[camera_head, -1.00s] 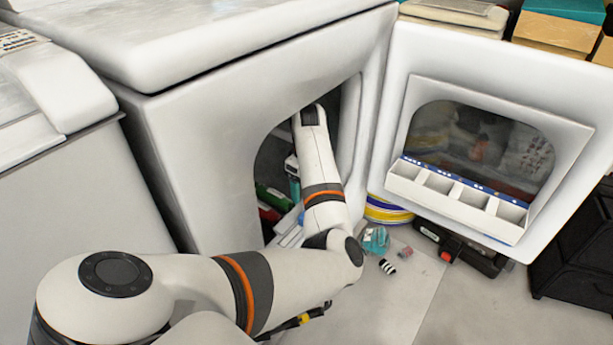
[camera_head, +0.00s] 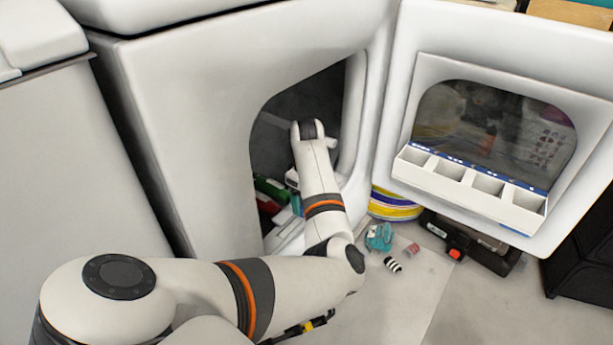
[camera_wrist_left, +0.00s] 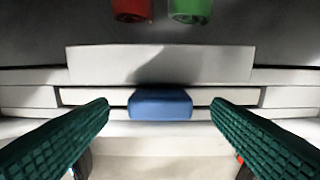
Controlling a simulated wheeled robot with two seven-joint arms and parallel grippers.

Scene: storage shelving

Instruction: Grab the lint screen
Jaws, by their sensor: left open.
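The lint screen appears in the left wrist view as a blue tab (camera_wrist_left: 160,105) in front of a pale, slatted panel at the lip of the dryer opening; how far it extends is hidden. My left gripper (camera_wrist_left: 160,107) is open, its green ribbed fingers either side of the blue tab with a gap on each side. In the head view my left arm bends into the dryer opening (camera_head: 270,125), and its fingers are hidden there. My right gripper is not in view.
Inside the dryer, a red item (camera_wrist_left: 132,10) and a green item (camera_wrist_left: 190,10) lie beyond the panel. The open dryer door (camera_head: 400,100) stands to the right, with a white compartment tray (camera_head: 470,195) in front of its window. Small objects and a black case (camera_head: 470,245) lie on the floor below.

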